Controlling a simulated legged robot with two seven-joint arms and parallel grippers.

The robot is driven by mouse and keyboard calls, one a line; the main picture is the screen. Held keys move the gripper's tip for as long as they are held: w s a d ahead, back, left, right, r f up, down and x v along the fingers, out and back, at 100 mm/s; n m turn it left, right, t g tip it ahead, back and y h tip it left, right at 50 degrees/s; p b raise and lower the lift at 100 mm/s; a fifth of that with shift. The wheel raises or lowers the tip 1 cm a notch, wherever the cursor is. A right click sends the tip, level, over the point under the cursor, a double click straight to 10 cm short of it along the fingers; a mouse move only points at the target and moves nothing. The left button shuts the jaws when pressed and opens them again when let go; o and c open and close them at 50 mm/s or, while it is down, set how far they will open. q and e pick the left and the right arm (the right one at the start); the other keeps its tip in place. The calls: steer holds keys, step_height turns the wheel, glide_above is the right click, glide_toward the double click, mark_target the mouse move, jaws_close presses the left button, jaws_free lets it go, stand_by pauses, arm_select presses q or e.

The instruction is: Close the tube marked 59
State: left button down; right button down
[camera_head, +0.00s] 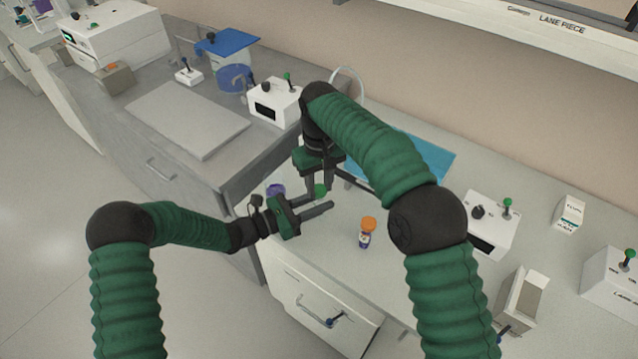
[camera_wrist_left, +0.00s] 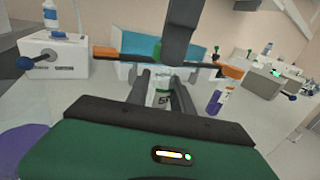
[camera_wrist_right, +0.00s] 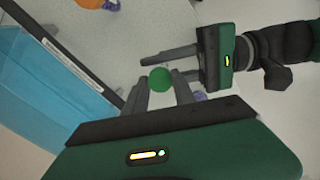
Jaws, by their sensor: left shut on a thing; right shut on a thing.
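A tube (camera_wrist_left: 163,99) with a white label, its dark number starting with 5 and partly hidden, is between the fingers of my left gripper (camera_wrist_left: 160,85). My left gripper also shows in the head view (camera_head: 318,203), shut on the tube's body from the side. My right gripper (camera_head: 324,184) points down above it, shut on a green cap (camera_head: 320,190). In the right wrist view the round green cap (camera_wrist_right: 160,79) sits between my right fingertips, with my left fingers beside and beneath it. I cannot tell whether the cap is seated on the tube.
A tube with an orange cap (camera_head: 368,224) stands upright on the bench to the right. A purple item (camera_head: 275,189) lies left of the grippers. White boxes with knobs (camera_head: 492,222) stand further right.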

steer(key=shift+f, duration=0.6)
